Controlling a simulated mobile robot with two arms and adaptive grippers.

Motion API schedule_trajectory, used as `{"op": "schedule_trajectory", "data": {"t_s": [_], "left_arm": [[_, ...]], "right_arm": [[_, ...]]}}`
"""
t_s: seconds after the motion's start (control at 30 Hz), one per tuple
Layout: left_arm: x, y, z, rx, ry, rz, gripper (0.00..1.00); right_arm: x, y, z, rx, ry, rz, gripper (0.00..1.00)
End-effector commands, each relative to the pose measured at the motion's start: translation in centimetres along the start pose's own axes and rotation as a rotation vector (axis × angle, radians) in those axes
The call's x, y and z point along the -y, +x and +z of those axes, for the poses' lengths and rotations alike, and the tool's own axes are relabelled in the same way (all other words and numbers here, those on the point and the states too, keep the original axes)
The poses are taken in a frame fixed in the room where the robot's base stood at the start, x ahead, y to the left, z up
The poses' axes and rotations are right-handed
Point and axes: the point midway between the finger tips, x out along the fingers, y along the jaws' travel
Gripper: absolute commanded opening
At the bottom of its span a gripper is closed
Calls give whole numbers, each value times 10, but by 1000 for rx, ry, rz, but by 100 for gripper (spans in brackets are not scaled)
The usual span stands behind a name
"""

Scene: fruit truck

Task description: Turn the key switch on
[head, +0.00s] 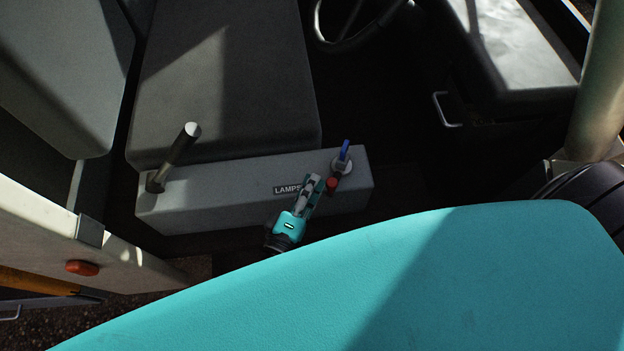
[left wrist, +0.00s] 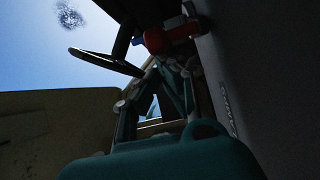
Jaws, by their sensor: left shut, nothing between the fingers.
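The key switch (head: 341,165) sits at the right end of the grey console, a round grey base with a blue key (head: 345,149) standing up from it. In the left wrist view a small blue part of the key (left wrist: 137,41) shows behind a red knob (left wrist: 172,37). My left gripper (head: 315,182) is shut and empty, beside the console face near the "LAMPS" label. Its fingertips (left wrist: 168,64) point toward the red knob and lie just short of the key. Whether they touch the knob is unclear. My right gripper is out of view.
The grey console (head: 230,207) carries a black lever (head: 174,158) at its left end. A dark seat (head: 225,100) lies behind it. A steering wheel (head: 352,40) is at the top. A large turquoise surface covers the lower right. The space right of the console is dark.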

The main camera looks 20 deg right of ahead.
Motion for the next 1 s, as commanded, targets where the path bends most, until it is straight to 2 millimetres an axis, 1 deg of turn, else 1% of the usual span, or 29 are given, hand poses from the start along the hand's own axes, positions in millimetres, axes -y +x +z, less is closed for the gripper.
{"op": "schedule_trajectory", "data": {"t_s": [0.03,0.17,0.4,0.5,0.6,0.7,1.0], "left_arm": [[2,-7,2,6,0,-6,0],[2,-30,2,6,0,-6,0],[2,-82,0,5,0,-5,0],[2,-98,0,4,-2,-4,0],[1,-108,0,4,-2,-3,0],[1,-114,0,3,-1,-2,0],[0,-116,0,2,-2,-1,0]], "right_arm": [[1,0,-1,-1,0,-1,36],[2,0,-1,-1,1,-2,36],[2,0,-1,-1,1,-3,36],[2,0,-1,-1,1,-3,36],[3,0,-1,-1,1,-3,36],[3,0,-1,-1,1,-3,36],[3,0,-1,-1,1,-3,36]]}}
